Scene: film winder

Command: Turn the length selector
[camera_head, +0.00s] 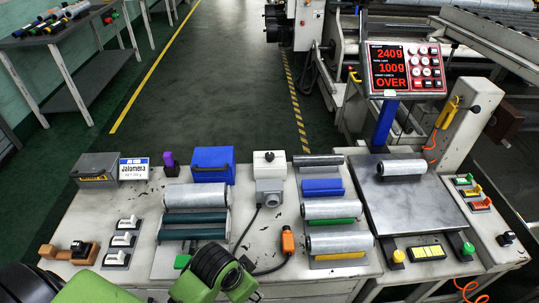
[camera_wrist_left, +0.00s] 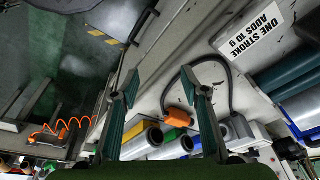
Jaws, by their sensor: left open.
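None of the controls carries a readable length-selector label, so I cannot tell which it is. A white box with a black knob on top (camera_head: 268,158) stands upright at the back middle of the bench. A black knob on an orange-brown base (camera_head: 78,252) sits at the front left. Another small black knob (camera_head: 507,239) is at the right end. My green left arm reaches in at the front edge; its fingers are not clear in the head view. In the left wrist view my left gripper (camera_wrist_left: 160,80) is open and empty. My right gripper is not in view.
An orange pendant on a black cable (camera_head: 288,240) lies at the bench front; it also shows in the left wrist view (camera_wrist_left: 180,118). Metal rollers (camera_head: 195,196) are left of it. A display (camera_head: 405,70) reads 240 g, 100 g and OVER. White rocker switches (camera_head: 122,240) are at left.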

